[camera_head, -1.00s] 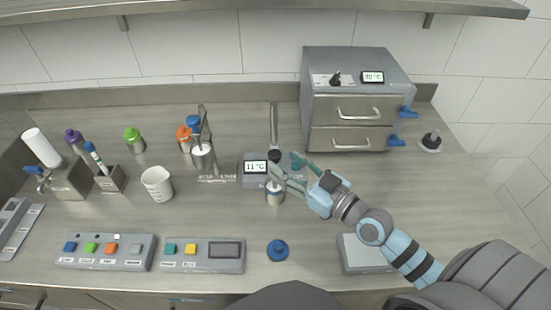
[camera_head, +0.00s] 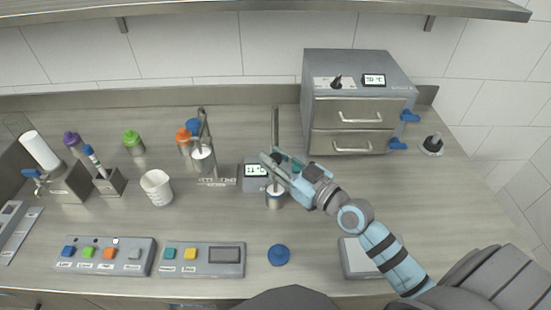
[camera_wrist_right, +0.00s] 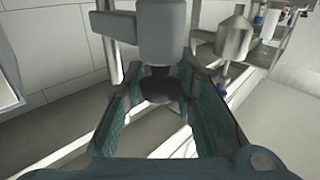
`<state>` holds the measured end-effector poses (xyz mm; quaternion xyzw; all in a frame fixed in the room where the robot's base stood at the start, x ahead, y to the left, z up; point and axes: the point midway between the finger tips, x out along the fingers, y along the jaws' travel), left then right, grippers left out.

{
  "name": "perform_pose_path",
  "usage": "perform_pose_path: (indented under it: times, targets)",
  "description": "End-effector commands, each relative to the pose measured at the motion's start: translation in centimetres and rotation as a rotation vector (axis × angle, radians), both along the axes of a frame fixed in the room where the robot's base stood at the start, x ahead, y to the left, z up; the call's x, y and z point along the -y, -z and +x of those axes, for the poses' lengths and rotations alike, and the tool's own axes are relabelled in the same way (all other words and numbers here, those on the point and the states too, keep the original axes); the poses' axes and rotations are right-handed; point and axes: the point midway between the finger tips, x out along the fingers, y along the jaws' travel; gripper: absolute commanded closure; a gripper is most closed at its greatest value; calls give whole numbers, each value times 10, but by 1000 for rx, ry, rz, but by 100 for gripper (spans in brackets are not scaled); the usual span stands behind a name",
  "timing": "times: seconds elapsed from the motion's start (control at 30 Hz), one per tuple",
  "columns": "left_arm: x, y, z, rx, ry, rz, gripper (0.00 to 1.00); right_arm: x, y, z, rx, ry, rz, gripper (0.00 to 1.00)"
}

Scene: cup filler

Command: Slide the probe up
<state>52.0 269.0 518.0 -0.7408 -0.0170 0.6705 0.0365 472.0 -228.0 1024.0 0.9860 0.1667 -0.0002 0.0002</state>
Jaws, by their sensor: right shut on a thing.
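The probe stand has a thin upright rod (camera_head: 275,128) and a grey base with a lit display (camera_head: 256,170). A small metal cup (camera_head: 274,200) stands in front of the base, below the fingers. My right gripper (camera_head: 271,162) is at the rod, above the cup, and mostly covers the probe and its holder. In the right wrist view, my fingers (camera_wrist_right: 160,78) close on a dark rounded part of the probe (camera_wrist_right: 160,90), under a grey block (camera_wrist_right: 162,30). The probe's lower end is hard to make out. My left gripper is not in view.
A grey two-drawer oven (camera_head: 350,110) stands behind on the right. Button panels (camera_head: 105,256) and a blue lid (camera_head: 278,255) lie in front.

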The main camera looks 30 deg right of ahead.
Motion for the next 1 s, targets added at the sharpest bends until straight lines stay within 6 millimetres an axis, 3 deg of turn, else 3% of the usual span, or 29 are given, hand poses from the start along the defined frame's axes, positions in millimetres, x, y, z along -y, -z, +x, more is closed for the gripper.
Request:
perform_pose_path:
  times: [0.17, 0.43, 0.8, 0.83, 0.97, 1.0]
  targets:
    - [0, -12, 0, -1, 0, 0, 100, 0, -13, 0, 1, -1, 1, 100]
    - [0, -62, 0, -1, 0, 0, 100, 0, -72, 0, 1, -1, 0, 100]
    - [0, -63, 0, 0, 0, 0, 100, 0, -78, 0, 9, 0, 2, 100]
    - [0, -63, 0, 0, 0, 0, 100, 0, -78, 0, 10, 0, 2, 73]
    - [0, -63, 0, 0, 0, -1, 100, 0, -78, 0, 8, 0, 3, 52]
    - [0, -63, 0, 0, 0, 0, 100, 0, -77, 0, 7, 0, 2, 52]
